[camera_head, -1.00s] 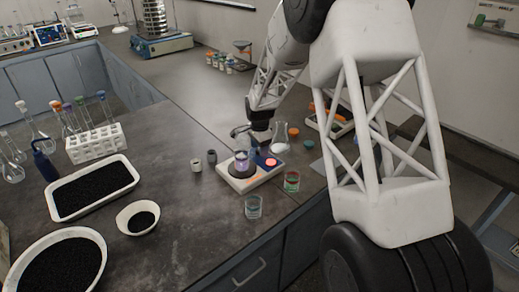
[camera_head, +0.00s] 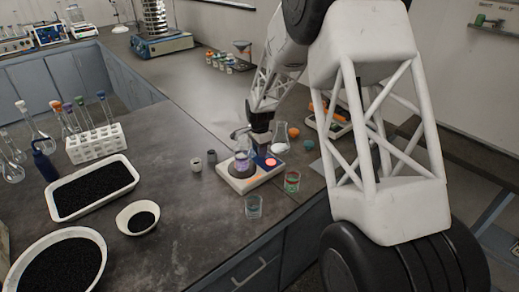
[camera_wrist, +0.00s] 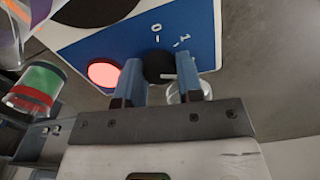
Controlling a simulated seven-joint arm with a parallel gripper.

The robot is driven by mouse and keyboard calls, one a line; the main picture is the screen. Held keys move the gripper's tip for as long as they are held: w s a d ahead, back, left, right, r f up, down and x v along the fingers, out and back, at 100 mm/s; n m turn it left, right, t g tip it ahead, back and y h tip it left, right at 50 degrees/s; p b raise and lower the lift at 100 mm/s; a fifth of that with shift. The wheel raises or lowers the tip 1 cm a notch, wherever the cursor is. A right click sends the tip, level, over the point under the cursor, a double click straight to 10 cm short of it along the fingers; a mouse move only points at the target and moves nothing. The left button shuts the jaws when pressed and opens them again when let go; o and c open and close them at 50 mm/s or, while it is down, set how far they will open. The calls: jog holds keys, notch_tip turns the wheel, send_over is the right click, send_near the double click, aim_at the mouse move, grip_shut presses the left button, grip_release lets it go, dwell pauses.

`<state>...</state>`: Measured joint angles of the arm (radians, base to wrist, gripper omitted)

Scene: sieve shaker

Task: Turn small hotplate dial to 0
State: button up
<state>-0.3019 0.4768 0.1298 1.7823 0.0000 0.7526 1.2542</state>
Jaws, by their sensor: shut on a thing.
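The small hotplate (camera_head: 245,186) is a white unit with a blue front panel, near the bench's right edge. A beaker with purplish contents (camera_head: 242,161) stands on its dark plate. In the wrist view the black dial (camera_wrist: 158,65) sits on the blue panel (camera_wrist: 108,45), with the marks 0 and 1 beyond it. My gripper (camera_wrist: 160,82) is shut on the dial, one blue finger on each side. It also shows above the hotplate in the head view (camera_head: 262,142). A round light (camera_wrist: 103,72) glows red beside the dial.
The bench's middle is clear.

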jog(key=shift+n, duration=0.4)
jog(key=n, duration=1.9)
dwell(0.5)
jog(key=o, duration=0.9)
jog(key=shift+r, duration=0.1)
